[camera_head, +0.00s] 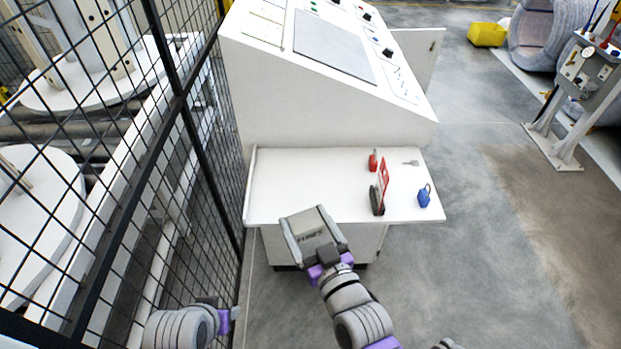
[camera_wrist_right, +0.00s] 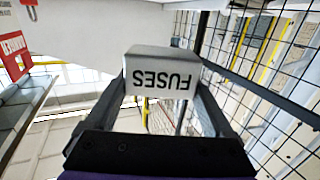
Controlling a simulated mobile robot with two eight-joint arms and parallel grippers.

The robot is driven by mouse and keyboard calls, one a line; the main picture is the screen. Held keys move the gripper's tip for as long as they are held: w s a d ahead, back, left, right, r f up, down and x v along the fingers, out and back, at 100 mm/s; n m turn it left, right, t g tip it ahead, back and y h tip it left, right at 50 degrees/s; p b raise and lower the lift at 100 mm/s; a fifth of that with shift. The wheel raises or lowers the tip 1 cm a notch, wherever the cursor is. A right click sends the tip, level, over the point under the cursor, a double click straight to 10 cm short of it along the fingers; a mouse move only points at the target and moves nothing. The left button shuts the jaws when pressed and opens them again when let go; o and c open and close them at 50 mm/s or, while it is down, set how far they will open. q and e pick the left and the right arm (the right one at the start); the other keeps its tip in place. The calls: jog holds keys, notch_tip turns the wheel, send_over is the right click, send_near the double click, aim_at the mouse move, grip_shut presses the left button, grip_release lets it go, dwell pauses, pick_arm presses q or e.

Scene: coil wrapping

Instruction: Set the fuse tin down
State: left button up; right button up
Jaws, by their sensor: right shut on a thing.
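The fuse tin (camera_head: 313,234) is a grey box with "FUSES" printed on its label. My right gripper (camera_head: 313,230) is shut on it, with one finger along each side, at the front edge of the white shelf. In the right wrist view the tin (camera_wrist_right: 163,72) sits between the two fingers (camera_wrist_right: 163,85), label facing the camera. The white shelf (camera_head: 290,185) projects from the control desk, and its left and middle part is bare. I cannot tell whether the tin touches the shelf. My left gripper (camera_head: 232,314) is low at the left, apart from the shelf; its fingers are unclear.
On the shelf's right side are a red padlock (camera_head: 373,160), a red tag board (camera_head: 383,180), a small key (camera_head: 411,163) and a blue padlock (camera_head: 424,195). The sloped control desk (camera_head: 330,80) rises behind. A black mesh fence (camera_head: 195,130) stands close on the left.

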jog(key=w+b, duration=0.1)
jog(key=w, duration=0.4)
jog(key=w+f+b, duration=0.1)
jog(key=w, duration=0.5)
jog(key=w+f+b, duration=0.1)
jog(key=w+b, duration=0.1)
jog(key=w, duration=0.4)
jog(key=shift+w, duration=0.25)
jog(key=shift+s+f, duration=0.1)
jog(key=shift+f, duration=0.55)
notch_tip(320, 180, down, 3)
jog(key=shift+f+b, duration=0.2)
jog(key=shift+b, duration=0.2)
jog(key=shift+w+f, duration=0.2)
